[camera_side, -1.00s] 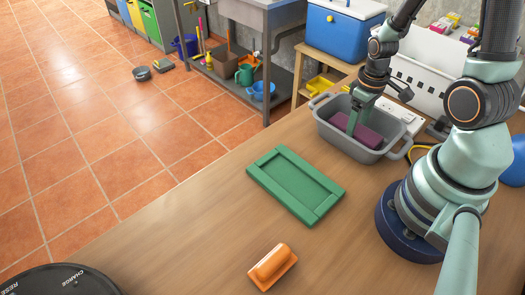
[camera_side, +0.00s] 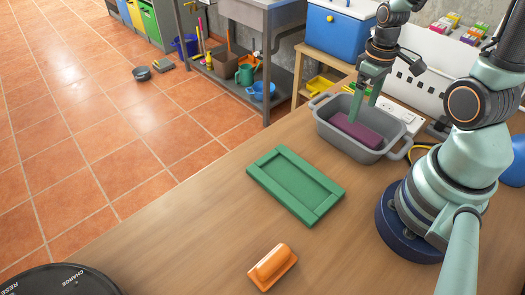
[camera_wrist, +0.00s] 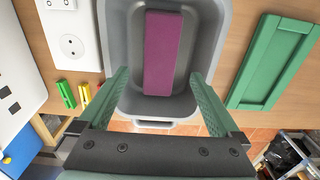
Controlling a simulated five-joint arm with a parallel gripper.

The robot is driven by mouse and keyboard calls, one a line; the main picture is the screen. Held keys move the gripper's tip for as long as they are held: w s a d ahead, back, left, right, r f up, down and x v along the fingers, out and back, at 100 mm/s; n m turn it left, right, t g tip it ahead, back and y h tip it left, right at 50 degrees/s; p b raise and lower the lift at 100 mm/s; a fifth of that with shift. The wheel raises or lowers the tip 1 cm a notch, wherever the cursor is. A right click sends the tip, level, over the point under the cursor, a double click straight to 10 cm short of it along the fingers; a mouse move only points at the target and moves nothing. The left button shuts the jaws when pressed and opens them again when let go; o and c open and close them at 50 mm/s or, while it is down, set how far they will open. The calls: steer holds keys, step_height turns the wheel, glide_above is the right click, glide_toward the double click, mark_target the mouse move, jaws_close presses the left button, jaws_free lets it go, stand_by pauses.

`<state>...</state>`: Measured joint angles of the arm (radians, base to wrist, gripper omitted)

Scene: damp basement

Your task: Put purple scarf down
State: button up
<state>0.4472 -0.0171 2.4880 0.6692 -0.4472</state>
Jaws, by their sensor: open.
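The purple scarf (camera_side: 356,130) is a folded, block-shaped bundle lying in the grey tub (camera_side: 341,149). In the wrist view the scarf (camera_wrist: 159,55) lies lengthwise on the tub's floor, with bare floor on both sides. My gripper (camera_side: 364,108) is above the scarf, inside or just over the tub's opening. Its green fingers are spread wide, and in the wrist view my gripper (camera_wrist: 160,88) has nothing between its fingertips. The fingers look apart from the scarf.
A green framed panel (camera_side: 296,187) lies flat on the table in front of the tub. An orange block-like tool (camera_side: 272,267) lies near the front. A white power socket (camera_side: 404,117) is behind the tub. Bare tabletop (camera_side: 190,225) is free at left.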

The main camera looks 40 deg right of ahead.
steer(key=w+a+r+t, duration=0.2)
steer(key=a+r, duration=0.3)
steer(key=r, duration=0.3)
steer(key=w+a+r+t, duration=0.2)
steer(key=a+r+t, duration=0.1)
steer(key=a+r, duration=0.3)
step_height(320, 180, up, 2)
steer(key=shift+w+a+r+t, duration=0.2)
steer(key=shift+w+a+t, duration=0.05)
steer(key=shift+t, duration=0.05)
stand_by(0.8)
